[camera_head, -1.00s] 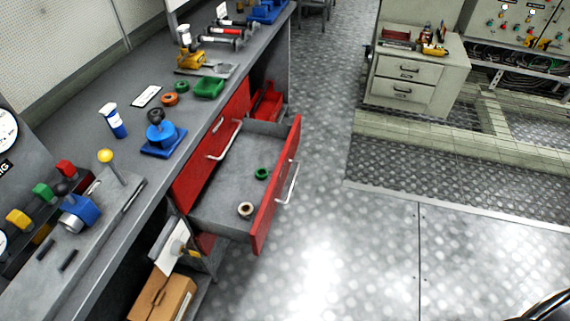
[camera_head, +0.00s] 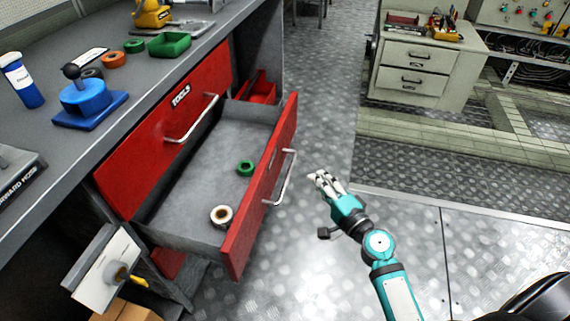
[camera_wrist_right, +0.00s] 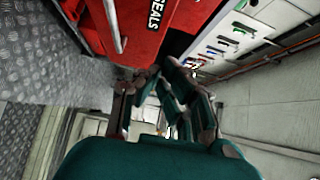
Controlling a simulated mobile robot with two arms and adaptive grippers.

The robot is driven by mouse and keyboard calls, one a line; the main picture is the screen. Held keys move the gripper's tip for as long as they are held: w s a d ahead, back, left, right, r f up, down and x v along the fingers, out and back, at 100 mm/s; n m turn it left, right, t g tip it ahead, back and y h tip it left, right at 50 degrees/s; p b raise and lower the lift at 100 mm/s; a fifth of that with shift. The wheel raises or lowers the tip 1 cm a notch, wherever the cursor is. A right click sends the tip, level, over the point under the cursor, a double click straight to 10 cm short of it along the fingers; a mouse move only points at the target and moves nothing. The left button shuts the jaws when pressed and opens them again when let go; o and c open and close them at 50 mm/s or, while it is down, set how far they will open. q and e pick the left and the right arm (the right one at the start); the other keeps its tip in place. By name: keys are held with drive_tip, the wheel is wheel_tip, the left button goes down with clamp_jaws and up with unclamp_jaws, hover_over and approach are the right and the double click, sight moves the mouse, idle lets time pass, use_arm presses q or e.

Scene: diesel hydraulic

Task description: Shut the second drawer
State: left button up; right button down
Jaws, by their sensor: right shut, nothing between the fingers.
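The open red drawer (camera_head: 262,208) sticks out from the workbench below the shut drawer marked TOOLS (camera_head: 165,125). It holds a green ring (camera_head: 245,168) and a pale ring (camera_head: 221,215). Its metal handle (camera_head: 285,180) is on the front. My right gripper (camera_head: 322,182) is shut and empty, to the right of the handle and apart from it in the head view. In the right wrist view, a red front marked SEALS (camera_wrist_right: 165,18) with a handle (camera_wrist_right: 113,25) shows above the gripper fingers (camera_wrist_right: 158,78). My left gripper is not in view.
A green tray (camera_head: 170,45), a blue valve (camera_head: 85,100) and a bottle (camera_head: 20,80) stand on the bench top. A red bin (camera_head: 260,90) sits behind the drawer. A pale cabinet (camera_head: 415,70) stands at the back right. The metal floor between is clear.

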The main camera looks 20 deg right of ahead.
drive_tip(key=p, duration=0.1)
approach(276, 145)
drive_tip(key=w+d, duration=0.2)
drive_tip(key=w, duration=0.1)
drive_tip(key=shift+w+a+r, duration=0.1)
drive_tip(key=shift+w+a, duration=0.2)
drive_tip(key=shift+a, duration=0.2)
drive_tip(key=shift+w+a+r, duration=0.1)
drive_tip(key=shift+w+a, duration=0.15)
drive_tip(key=shift+a, duration=0.25)
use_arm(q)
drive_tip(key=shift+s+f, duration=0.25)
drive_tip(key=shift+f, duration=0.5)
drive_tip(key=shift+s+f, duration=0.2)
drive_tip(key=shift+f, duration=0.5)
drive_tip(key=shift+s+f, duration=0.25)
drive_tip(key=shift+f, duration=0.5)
use_arm(e)
drive_tip(key=shift+w+a+f, duration=0.1)
drive_tip(key=shift+w+a, duration=0.2)
drive_tip(key=shift+a, duration=0.2)
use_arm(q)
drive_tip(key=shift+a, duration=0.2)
use_arm(e)
drive_tip(key=shift+w, duration=0.1)
